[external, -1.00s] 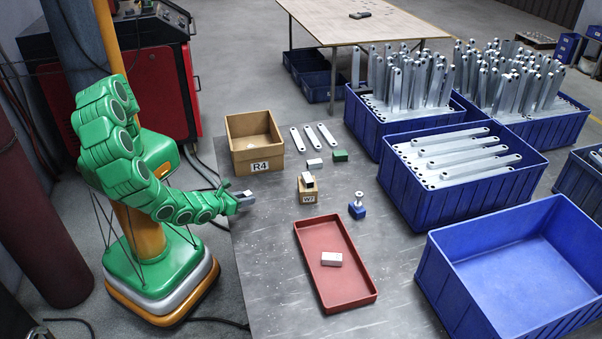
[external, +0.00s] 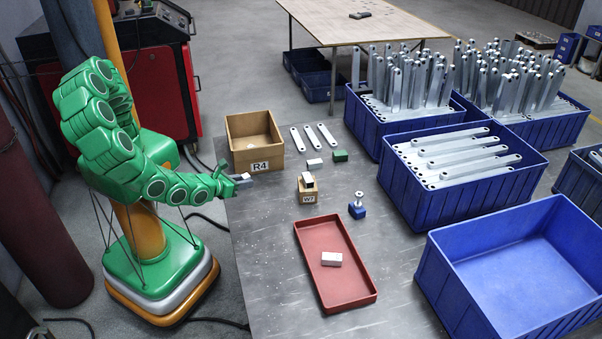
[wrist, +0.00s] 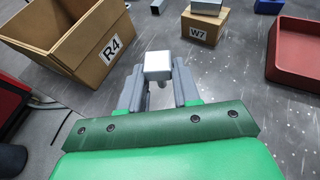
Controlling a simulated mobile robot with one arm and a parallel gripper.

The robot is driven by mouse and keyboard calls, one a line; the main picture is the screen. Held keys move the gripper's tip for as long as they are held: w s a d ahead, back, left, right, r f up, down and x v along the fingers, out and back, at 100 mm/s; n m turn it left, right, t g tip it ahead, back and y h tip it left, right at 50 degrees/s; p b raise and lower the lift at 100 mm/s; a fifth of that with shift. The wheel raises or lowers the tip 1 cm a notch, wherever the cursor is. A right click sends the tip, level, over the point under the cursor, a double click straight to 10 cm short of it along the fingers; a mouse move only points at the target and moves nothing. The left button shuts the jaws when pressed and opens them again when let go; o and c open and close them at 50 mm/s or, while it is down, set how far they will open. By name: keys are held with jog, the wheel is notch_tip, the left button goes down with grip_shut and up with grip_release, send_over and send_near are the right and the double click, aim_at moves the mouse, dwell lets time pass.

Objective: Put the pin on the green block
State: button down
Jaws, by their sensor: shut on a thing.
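My gripper (wrist: 158,92) is shut on a pale grey square-topped piece (wrist: 158,64). A narrow part shows beneath its top between the fingers; its full shape is hidden. In the external view my gripper (external: 243,180) is level with the table's left edge, in front of the R4 box. A silver pin (external: 358,196) with a round head stands upright on a blue block (external: 357,211), right of the W7 box. The green block (external: 340,155) lies farther back, its top bare, beside a white block (external: 314,163). My gripper is apart from both pin and green block.
The open R4 box (external: 236,150) stands close by my gripper. The W7 box (external: 307,196) carries a silver block (external: 308,181). A red tray (external: 363,264) holds a white block (external: 331,259). Flat metal bars (external: 312,136) lie behind. Blue crates (external: 398,196) line the right.

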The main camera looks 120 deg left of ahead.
jog(key=shift+w+a, duration=0.4)
jog(key=w+a+r, duration=0.3)
jog(key=w+a, duration=0.1)
jog(key=a, duration=0.8)
jog(key=w+a+r, duration=0.2)
jog(key=w+a, duration=0.2)
jog(key=a, duration=0.7)
jog(key=s+a+r, duration=0.2)
jog(key=s+a, duration=0.1)
jog(key=a, duration=0.7)
send_over(338, 154)
jog(key=shift+f, duration=6.65)
